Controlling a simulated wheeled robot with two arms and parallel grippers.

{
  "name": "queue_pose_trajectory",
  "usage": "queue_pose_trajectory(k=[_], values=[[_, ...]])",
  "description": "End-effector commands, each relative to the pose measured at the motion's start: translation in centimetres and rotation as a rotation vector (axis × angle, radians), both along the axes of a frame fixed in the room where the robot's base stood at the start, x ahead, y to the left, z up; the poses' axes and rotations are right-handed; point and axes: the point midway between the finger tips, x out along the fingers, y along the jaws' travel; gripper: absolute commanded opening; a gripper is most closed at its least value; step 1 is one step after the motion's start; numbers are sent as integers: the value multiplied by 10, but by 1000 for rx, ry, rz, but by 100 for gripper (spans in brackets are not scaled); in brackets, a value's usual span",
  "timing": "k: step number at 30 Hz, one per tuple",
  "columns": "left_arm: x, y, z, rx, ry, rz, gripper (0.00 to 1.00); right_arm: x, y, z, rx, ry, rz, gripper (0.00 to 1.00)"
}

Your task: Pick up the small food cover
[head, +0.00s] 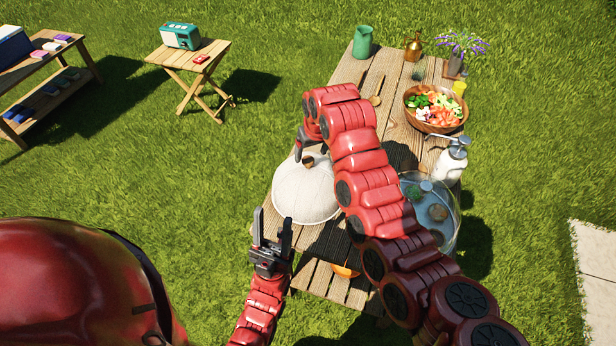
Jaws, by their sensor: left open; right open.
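The small food cover (301,196) is a white dome with a brown knob on top, standing on the wooden garden table (345,72). My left gripper (271,226) is open and empty at the near left of the dome, fingers pointing away from me. My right gripper (299,150) is open, hanging over the far side of the dome close to the knob. I cannot tell whether it touches the knob. My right arm hides the right edge of the dome.
A glass bowl (448,236), a white pump bottle (452,160) and a salad bowl (411,118) stand along the right side. A green pitcher (362,42), a copper pot (413,46) and a flower vase (455,65) stand at the far end.

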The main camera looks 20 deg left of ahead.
Motion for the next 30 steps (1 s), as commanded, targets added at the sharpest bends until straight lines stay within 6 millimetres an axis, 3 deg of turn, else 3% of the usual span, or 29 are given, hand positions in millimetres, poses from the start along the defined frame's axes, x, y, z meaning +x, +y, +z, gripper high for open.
queue_pose_trajectory(k=[1, 6, 13, 22, 30], values=[[0, 0, 10, 0, 0, 0, 50, 1, 1, -1, -6, 7, 1, 78], [0, 0, 20, 0, 0, 0, 50, 8, 7, -16, -4, 6, 0, 78], [0, 0, 25, 0, 0, 0, 50, 11, 11, -34, -2, 3, 1, 78], [0, 0, 25, 0, 0, 0, 50, 12, 11, -38, -1, 3, 0, 78], [0, 0, 25, 0, 0, 0, 50, 12, 11, -37, -1, 2, 0, 31]])
